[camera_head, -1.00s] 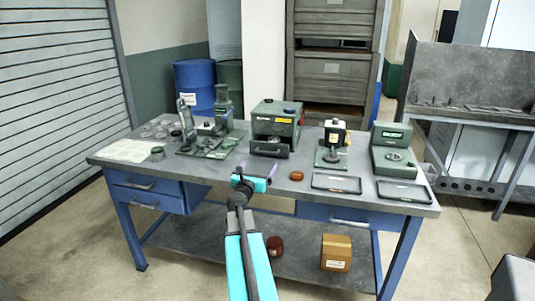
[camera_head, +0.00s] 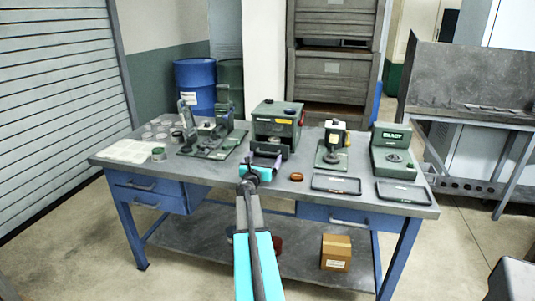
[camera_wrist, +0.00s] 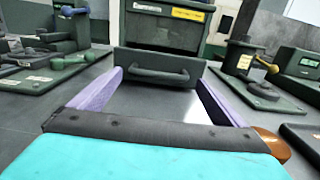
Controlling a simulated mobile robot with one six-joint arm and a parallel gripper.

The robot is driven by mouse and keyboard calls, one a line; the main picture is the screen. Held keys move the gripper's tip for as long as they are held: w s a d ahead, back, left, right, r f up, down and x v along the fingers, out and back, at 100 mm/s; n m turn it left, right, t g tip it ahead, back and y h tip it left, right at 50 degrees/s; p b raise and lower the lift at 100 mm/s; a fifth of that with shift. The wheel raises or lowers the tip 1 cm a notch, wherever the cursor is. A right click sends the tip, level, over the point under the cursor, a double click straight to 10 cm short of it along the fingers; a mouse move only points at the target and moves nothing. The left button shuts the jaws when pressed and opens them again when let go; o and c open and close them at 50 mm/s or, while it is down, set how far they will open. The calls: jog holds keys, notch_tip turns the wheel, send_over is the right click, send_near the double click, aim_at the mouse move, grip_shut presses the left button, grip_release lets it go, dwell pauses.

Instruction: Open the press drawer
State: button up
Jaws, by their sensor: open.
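The press (camera_head: 277,117) is a dark green box-shaped machine at the middle of the workbench. Its drawer (camera_head: 270,148) sits low in the front and also shows in the wrist view (camera_wrist: 137,58), with a grey bar handle (camera_wrist: 160,77) across it. My gripper (camera_head: 264,161) is just in front of the drawer. In the wrist view my gripper (camera_wrist: 158,82) is open, with one purple finger on each side of the handle and nothing held. The fingertips are close to the drawer front; I cannot tell whether they touch it.
A red-brown oval object (camera_head: 296,177) lies right of my gripper. Two dark trays (camera_head: 336,190) lie near the front right edge of the workbench (camera_head: 215,178). A green fixture (camera_head: 210,140) stands left, a gauge stand (camera_head: 333,147) and a scale (camera_head: 393,150) right.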

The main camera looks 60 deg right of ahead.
aim_at(267, 153)
jog(key=shift+p+x, duration=0.4)
jog(key=shift+x, duration=2.1)
jog(key=c, duration=1.2)
jog(key=shift+b+v, duration=1.05)
jog(key=shift+v, duration=2.95)
jog(key=shift+s+d, duration=0.1)
jog(key=shift+s, duration=0.05)
jog(key=o, duration=1.2)
